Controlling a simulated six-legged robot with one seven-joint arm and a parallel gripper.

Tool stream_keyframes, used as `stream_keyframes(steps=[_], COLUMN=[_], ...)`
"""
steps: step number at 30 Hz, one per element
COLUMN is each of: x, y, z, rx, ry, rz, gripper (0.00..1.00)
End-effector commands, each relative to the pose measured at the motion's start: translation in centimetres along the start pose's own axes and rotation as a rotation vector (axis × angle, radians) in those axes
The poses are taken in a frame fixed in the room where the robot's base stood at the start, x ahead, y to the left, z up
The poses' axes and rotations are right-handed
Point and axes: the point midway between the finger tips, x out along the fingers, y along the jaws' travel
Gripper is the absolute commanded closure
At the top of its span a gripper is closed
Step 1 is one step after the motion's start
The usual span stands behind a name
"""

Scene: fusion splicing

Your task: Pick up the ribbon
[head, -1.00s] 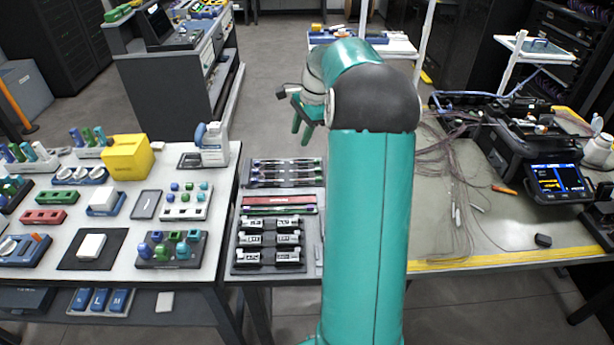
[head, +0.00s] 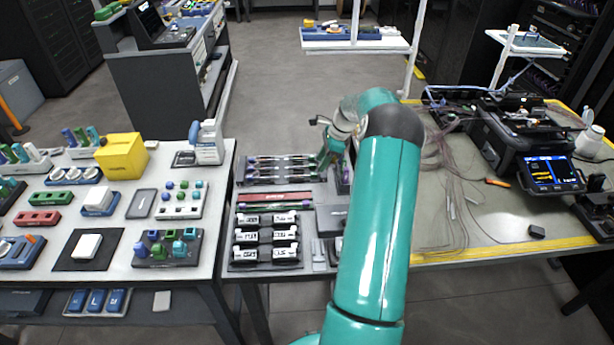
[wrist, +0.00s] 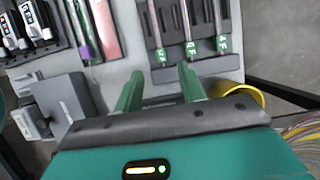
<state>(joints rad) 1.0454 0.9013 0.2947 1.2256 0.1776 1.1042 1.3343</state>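No part is plainly marked as the ribbon, and I cannot tell which one it is. Candidates are slim rods with green tips lettered "4F" (wrist: 190,45) in a dark tray (wrist: 215,66), and a flat red strip (wrist: 103,28) beside a thin strip with a purple piece (wrist: 86,50). The red strip (head: 275,197) also shows in the head view, just nearer than the rod tray. My gripper (wrist: 158,85) is open and empty, its two green fingers apart, by the near edge of the rod tray. In the head view my gripper (head: 328,158) is at the tray's right end, partly hidden by my arm.
A black holder with white labelled cylinders (head: 265,240) stands nearer on the same table. A grey block (wrist: 65,100) lies left of my fingers and a yellow ring (wrist: 245,95) right. The splicer (head: 520,135) and loose fibres (head: 455,180) are on the right table.

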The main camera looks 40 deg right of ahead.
Motion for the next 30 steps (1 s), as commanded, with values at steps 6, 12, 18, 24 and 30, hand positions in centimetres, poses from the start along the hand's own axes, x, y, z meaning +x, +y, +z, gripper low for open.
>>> stream_keyframes(steps=[6, 12, 18, 24, 30], x=[2.0, 5.0, 5.3, 5.3, 5.3], y=[-0.1, -0.2, -0.2, -0.2, -0.2], z=[0.2, 0.2, 0.3, 0.3, 0.3], rx=[-0.001, -0.001, -0.001, -0.001, -0.001], ry=[-0.001, -0.001, 0.0, 0.0, 0.0], rz=[0.002, 0.002, 0.0, 0.0, 0.0], gripper=[0.6, 0.6, 0.6, 0.88, 0.99])
